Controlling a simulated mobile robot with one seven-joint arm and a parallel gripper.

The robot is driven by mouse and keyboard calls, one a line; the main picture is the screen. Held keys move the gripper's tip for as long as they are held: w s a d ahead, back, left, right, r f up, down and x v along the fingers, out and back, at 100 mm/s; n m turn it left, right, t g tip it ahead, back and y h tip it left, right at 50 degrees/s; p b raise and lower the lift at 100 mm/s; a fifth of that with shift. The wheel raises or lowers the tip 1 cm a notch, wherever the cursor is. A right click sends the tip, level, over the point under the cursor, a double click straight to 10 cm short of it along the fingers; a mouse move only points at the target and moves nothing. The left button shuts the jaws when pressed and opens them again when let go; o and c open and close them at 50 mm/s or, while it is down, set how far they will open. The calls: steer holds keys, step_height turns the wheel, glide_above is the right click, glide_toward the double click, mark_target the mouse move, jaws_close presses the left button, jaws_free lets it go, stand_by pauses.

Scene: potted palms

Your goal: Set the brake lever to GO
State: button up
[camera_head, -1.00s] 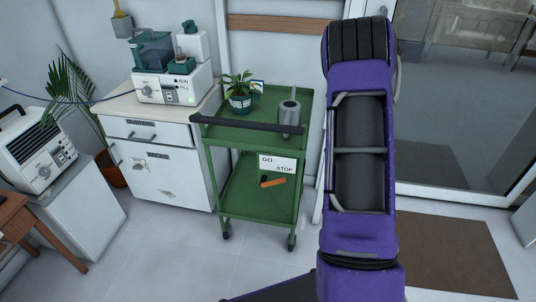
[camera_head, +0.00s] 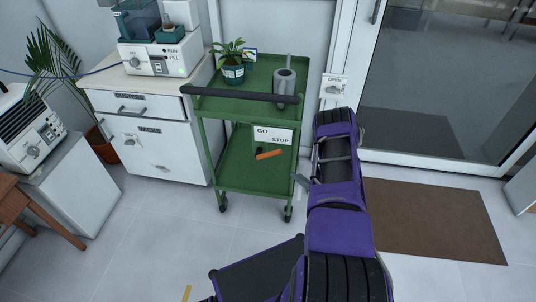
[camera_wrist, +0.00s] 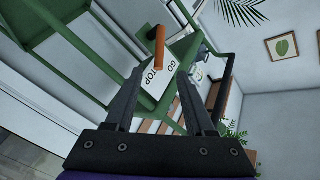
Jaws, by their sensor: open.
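The brake lever (camera_head: 270,154) has an orange handle and a dark pivot. It sits low on the green cart (camera_head: 238,182), and its handle points right, to the STOP side of a white GO/STOP plate (camera_head: 274,134). In the wrist view the orange lever (camera_wrist: 160,45) stands out ahead of my gripper (camera_wrist: 161,72), in line with the gap between the fingertips. The plate (camera_wrist: 158,80) shows behind the fingers. My gripper is open and empty. I cannot tell how far its tips are from the lever. The head view does not show the fingers clearly.
The cart's top shelf holds a potted plant (camera_head: 233,66) and a grey metal can (camera_head: 285,86). A black handle bar (camera_head: 240,95) crosses its front edge. A white cabinet (camera_head: 156,150) stands left, a glass door (camera_head: 430,90) right. The floor in front is clear.

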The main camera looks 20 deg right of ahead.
mark_target(269, 154)
steer(key=b+x, duration=0.1)
steer(key=x, duration=1.5)
steer(key=shift+r, duration=0.1)
steer(key=shift+s, duration=0.1)
jaws_close()
stand_by(0.6)
